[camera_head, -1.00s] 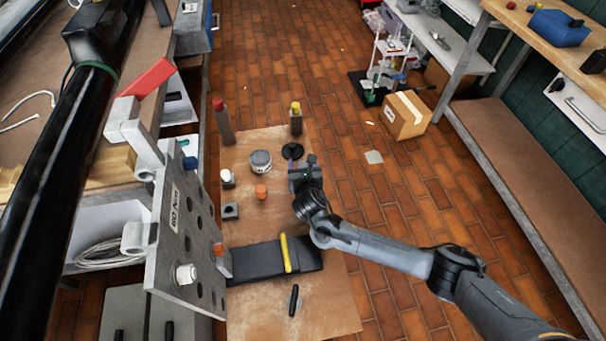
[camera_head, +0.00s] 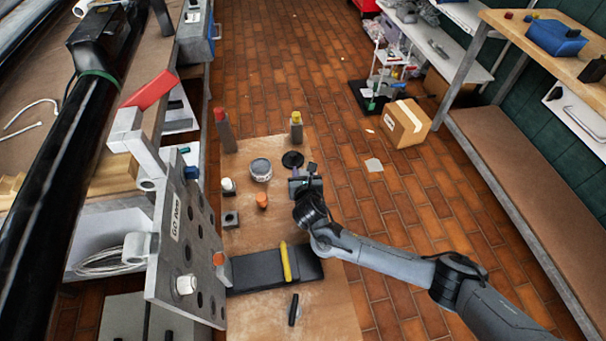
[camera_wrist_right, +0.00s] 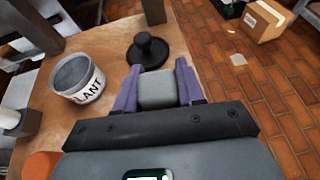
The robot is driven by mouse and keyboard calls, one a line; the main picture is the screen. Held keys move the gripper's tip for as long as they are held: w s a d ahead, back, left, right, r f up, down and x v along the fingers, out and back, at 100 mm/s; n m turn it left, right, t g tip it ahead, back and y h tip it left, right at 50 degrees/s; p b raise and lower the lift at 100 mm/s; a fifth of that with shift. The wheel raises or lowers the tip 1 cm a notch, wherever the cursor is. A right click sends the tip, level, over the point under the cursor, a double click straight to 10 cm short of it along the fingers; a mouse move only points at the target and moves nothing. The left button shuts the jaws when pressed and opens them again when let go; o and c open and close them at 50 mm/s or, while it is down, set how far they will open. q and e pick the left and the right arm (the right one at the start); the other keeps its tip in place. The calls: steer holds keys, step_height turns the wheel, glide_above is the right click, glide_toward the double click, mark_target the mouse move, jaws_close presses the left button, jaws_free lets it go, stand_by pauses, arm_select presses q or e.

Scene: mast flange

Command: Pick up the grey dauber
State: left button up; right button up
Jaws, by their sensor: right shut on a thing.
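My right gripper (camera_head: 305,182) is over the far right part of the board, and its arm comes in from the right. In the right wrist view its two purple fingers (camera_wrist_right: 157,88) are shut on a grey block-like thing, the grey dauber (camera_wrist_right: 157,90). Only the part between the fingers shows, and its lower end is hidden. In the head view the gripper hides the dauber. I cannot tell whether the dauber touches the board. My left gripper is not in view.
A black knobbed disc (camera_head: 292,160) lies just beyond the gripper. A yellow-handled tool lies across a black pad (camera_head: 258,270) nearer. The flange plate (camera_head: 183,250) rises at left.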

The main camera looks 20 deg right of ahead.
steer(key=shift+r, duration=0.6)
steer(key=r+p, duration=0.1)
steer(key=r, duration=0.1)
steer(key=r+p, duration=0.1)
steer(key=shift+s+d+r+p, duration=0.15)
steer(key=shift+s+d+p, duration=0.1)
steer(key=shift+d+p, duration=0.1)
steer(key=s+d+r+p, duration=0.4)
steer(key=s+d+r, duration=0.2)
steer(key=s, duration=0.2)
steer(key=shift+s+d, duration=0.25)
steer(key=shift+d, duration=0.1)
stand_by(0.9)
stand_by(0.5)
